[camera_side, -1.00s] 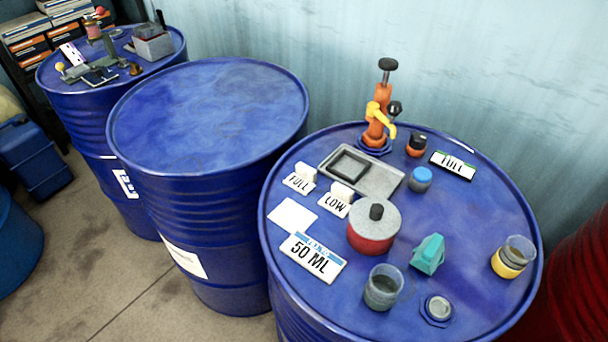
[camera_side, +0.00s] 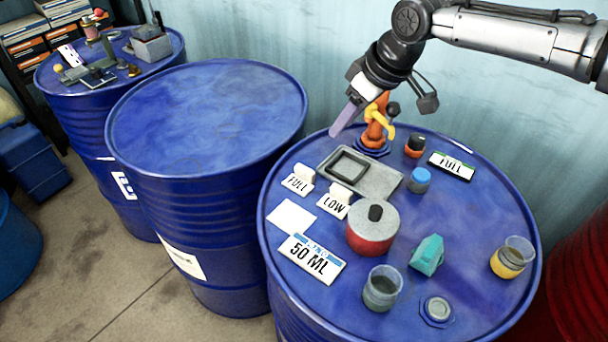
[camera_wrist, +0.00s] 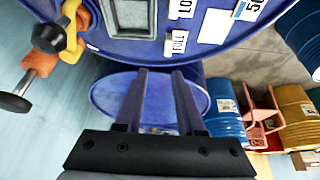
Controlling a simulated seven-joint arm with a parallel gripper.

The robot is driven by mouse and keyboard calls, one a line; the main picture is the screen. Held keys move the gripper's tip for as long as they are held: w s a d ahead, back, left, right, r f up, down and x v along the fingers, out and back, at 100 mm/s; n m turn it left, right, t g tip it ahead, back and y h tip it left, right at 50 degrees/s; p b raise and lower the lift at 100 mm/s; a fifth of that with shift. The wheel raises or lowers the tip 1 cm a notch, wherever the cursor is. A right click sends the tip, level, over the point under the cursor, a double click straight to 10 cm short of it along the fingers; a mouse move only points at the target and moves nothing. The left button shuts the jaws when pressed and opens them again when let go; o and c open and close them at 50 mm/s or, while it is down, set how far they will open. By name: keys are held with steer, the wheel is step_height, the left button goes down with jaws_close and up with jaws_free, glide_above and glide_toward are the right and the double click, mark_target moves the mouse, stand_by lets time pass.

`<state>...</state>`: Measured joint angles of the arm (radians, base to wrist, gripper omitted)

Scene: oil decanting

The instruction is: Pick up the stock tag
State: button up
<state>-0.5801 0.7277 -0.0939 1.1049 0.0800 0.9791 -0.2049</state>
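Several lettered tags lie on the near blue drum (camera_side: 470,290); the frames do not show which is the stock tag. A white tag reading FULL (camera_side: 298,181) and one reading LOW (camera_side: 335,202) stand at the front edge of the grey tray. A plate reading FULL (camera_side: 452,166) with a green strip lies at the back right. My gripper (camera_side: 340,132) hangs above the drum's back left, left of the orange pump. In the wrist view my gripper (camera_wrist: 160,74) is open with nothing between its fingers; the FULL tag (camera_wrist: 177,42) and LOW tag (camera_wrist: 181,8) lie beyond the fingertips.
The orange pump (camera_side: 376,125) stands close to my gripper. A grey tray (camera_side: 385,180), a red pot (camera_side: 371,237), a 50 ML sign (camera_side: 311,259), a blank card (camera_side: 292,217) and glass cups crowd the drum. The middle drum's top (camera_side: 205,110) is bare.

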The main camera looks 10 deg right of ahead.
step_height(320, 180, down, 3)
steer(key=s+a, duration=0.1)
steer(key=a, duration=0.1)
glide_above(312, 173)
steer(key=s+d, duration=0.2)
steer(key=shift+g, duration=0.3)
steer(key=f, duration=0.6)
steer(key=shift+a+f, duration=0.15)
steer(key=shift+a, duration=0.05)
steer(key=shift+d+x, duration=0.2)
steer(key=shift+x, duration=2.95)
jaws_close()
